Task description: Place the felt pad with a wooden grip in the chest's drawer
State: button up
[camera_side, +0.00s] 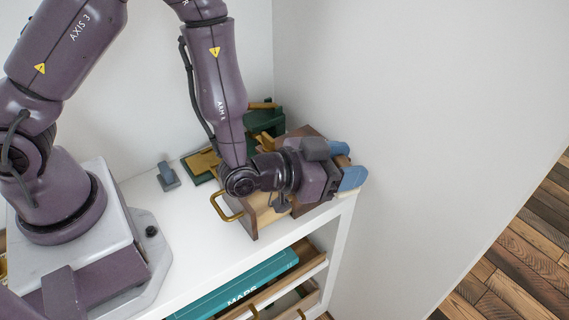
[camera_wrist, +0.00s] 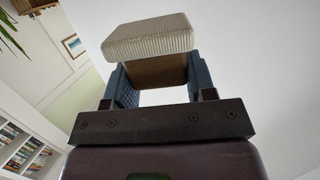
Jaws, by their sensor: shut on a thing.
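My gripper (camera_side: 346,164) is turned sideways to the right, with blue fingers. In the wrist view my gripper (camera_wrist: 155,82) is shut on the brown wooden grip (camera_wrist: 158,72) of the felt pad (camera_wrist: 150,38), which is cream and ribbed and lies beyond the fingertips. The dark brown chest (camera_side: 303,131) stands on the white shelf top, partly hidden behind my wrist. Its drawer (camera_side: 250,216) is pulled out toward the left front, with a brass handle (camera_side: 222,206). My gripper is at the chest's right side, apparently above the shelf; much of the drawer's inside is hidden.
A green object with brass parts (camera_side: 265,121) stands behind the chest. A small blue-grey item (camera_side: 168,176) lies on the white shelf top (camera_side: 190,225). A teal box (camera_side: 245,283) lies below. White walls close in behind; the shelf's right edge is close.

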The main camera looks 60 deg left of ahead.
jog(key=a+r+n+y, duration=0.2)
jog(key=a+r, duration=0.2)
jog(key=a, duration=0.5)
jog(key=a+r+n+y, duration=0.15)
jog(key=a+r, duration=0.25)
jog(key=a, duration=0.4)
jog(key=s+d+f, duration=0.2)
jog(key=d+f, duration=0.3)
jog(key=d, duration=0.6)
jog(key=s+d+f, duration=0.2)
jog(key=d+f, duration=0.4)
jog(key=d, duration=0.5)
jog(key=shift+f+t, duration=0.25)
jog(key=shift+t, duration=0.05)
jog(key=shift+m+y, duration=0.25)
jog(key=w+a, duration=0.3)
jog(key=a, duration=0.2)
jog(key=w+a, duration=0.3)
jog(key=a, duration=0.2)
jog(key=w+a, duration=0.2)
jog(key=a, duration=0.3)
jog(key=shift+w+a+r, duration=0.1)
jog(key=shift+w+a, duration=0.25)
jog(key=shift+w, duration=0.05)
